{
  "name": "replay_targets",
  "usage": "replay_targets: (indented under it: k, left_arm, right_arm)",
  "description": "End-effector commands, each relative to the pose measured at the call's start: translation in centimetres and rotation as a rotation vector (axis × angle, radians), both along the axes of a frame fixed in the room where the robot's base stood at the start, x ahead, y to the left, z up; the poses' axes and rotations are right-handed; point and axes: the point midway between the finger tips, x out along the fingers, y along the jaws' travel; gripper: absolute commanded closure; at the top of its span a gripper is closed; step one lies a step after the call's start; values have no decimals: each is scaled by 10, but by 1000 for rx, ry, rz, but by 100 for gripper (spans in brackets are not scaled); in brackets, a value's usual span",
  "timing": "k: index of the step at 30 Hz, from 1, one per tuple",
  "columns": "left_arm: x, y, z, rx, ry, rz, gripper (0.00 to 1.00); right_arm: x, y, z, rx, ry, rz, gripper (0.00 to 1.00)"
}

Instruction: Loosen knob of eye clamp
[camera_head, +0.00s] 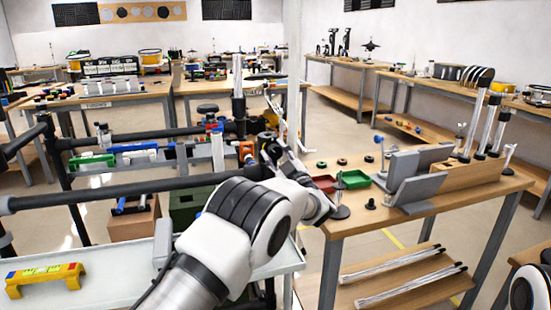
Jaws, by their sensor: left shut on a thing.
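My left arm reaches up from the bottom middle, and its dark gripper (270,150) is at the clamp fittings on the black pipe frame. The gripper appears shut on a small dark part there, which I take to be the knob of the eye clamp. The knob is mostly hidden by the fingers. An orange piece (246,151) shows just left of the fingertips, and a grey upright post (238,90) stands behind them. I cannot make out the clamp's full shape. My right gripper is not in view.
A yellow piece (45,278) lies on the white shelf at lower left.

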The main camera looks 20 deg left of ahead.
Motion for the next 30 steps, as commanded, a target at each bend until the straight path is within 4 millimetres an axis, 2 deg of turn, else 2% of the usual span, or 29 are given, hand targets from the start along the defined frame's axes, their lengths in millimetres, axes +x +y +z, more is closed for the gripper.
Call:
replay_targets:
  k: [12, 30]
  left_arm:
    - [0, 0, 4, -326, -227, -1, 93]
    - [1, 1, 5, -797, -543, -1, 93]
  right_arm:
    - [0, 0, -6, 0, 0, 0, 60]
    - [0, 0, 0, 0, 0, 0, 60]
